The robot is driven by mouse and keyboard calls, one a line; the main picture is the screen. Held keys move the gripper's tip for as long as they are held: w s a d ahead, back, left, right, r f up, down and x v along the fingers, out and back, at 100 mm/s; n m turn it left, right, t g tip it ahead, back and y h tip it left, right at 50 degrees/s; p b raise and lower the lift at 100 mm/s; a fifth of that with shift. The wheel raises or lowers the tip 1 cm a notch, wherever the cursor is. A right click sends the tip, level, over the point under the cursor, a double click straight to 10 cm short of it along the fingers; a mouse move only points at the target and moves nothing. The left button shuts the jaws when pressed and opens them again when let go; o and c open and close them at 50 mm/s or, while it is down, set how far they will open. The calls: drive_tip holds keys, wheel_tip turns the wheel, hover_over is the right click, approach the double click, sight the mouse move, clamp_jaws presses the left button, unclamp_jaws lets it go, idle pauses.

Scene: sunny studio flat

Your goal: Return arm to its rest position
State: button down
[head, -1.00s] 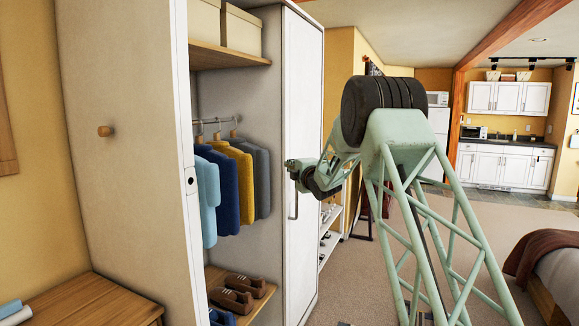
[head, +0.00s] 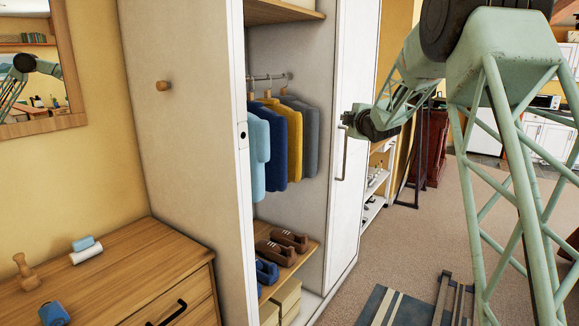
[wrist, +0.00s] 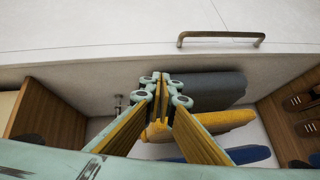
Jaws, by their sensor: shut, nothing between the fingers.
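My arm is green lattice with dark joints and reaches across the right side of the head view. My gripper (head: 347,118) is small there, in front of the wardrobe's white right door (head: 350,75), just above its bar handle (head: 341,153). In the wrist view my gripper (wrist: 163,79) has its fingertips together with nothing between them. The door handle (wrist: 221,38) shows beyond them at the upper right, apart from the fingers. The wardrobe's left door (head: 190,130) stands open, with a round knob.
Hanging clothes (head: 272,140), brown shoes (head: 282,246) and boxes (head: 289,298) are in the open wardrobe. A wooden dresser (head: 150,262) with small objects stands at the left under a mirror (head: 35,60). A low white shelf (head: 377,190) stands past the wardrobe.

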drive_tip(key=s+d+r+m+g+h, duration=0.1)
drive_tip(key=s+r+m+g, duration=0.3)
drive_tip(key=s, duration=1.5)
drive_tip(key=s+d+m+g+h, duration=0.15)
drive_tip(key=s+m, duration=0.35)
drive_tip(key=s, duration=1.4)
drive_tip(key=s+a+f+m+g, duration=0.1)
drive_tip(key=s+f, duration=0.3)
drive_tip(key=s, duration=1.3)
drive_tip(key=s+a+f+m+g, duration=0.2)
drive_tip(key=s+f+m+g, duration=0.1)
drive_tip(key=s, duration=1.5)
drive_tip(key=s+a+f+m+g, duration=0.1)
drive_tip(key=s+f+m+g, duration=0.2)
drive_tip(key=s, duration=1.4)
wheel_tip(320, 180, down, 4)
drive_tip(key=shift+s+a+r+m, duration=0.15)
drive_tip(key=shift+a+m, duration=0.15)
drive_tip(key=shift+m, duration=0.4)
drive_tip(key=shift+y, duration=0.25)
